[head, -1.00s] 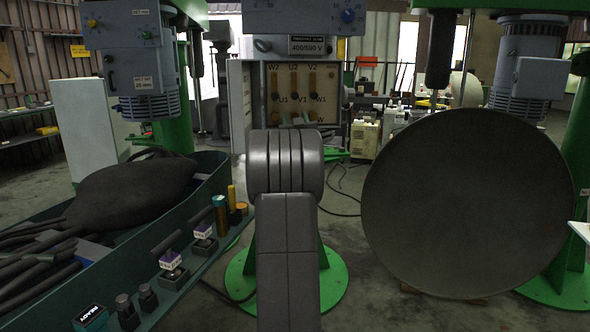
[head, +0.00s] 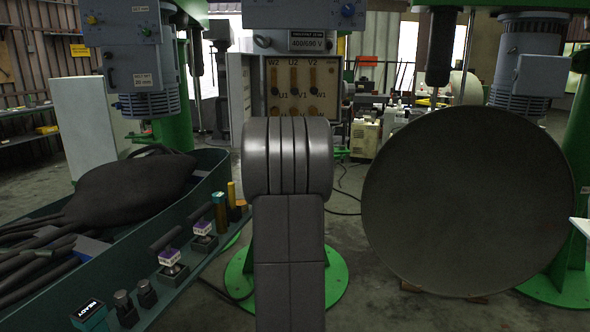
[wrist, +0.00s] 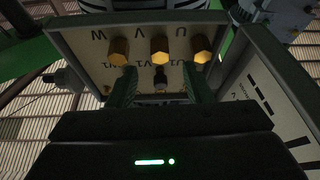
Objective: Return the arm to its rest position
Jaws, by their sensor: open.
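My gripper (wrist: 160,88) shows in the wrist view with its two dark fingers apart and nothing seen held between them. Beyond the fingers is the open terminal box (wrist: 88,62), marked W, V and U, with brass-coloured terminals (wrist: 160,48). A small dark stud (wrist: 160,78) on the panel shows between the fingers; the gap to it is hard to judge. In the head view my grey arm stands upright in the middle and hides my gripper. The terminal box (head: 274,78) stands behind my arm, its lower part hidden.
A teal tray (head: 222,166) at the left holds a dark bag (head: 130,192), hoses and several small parts. A large dark round disc (head: 468,200) stands at the right. Green machine columns (head: 570,180) stand on both sides. Some concrete floor is bare between them.

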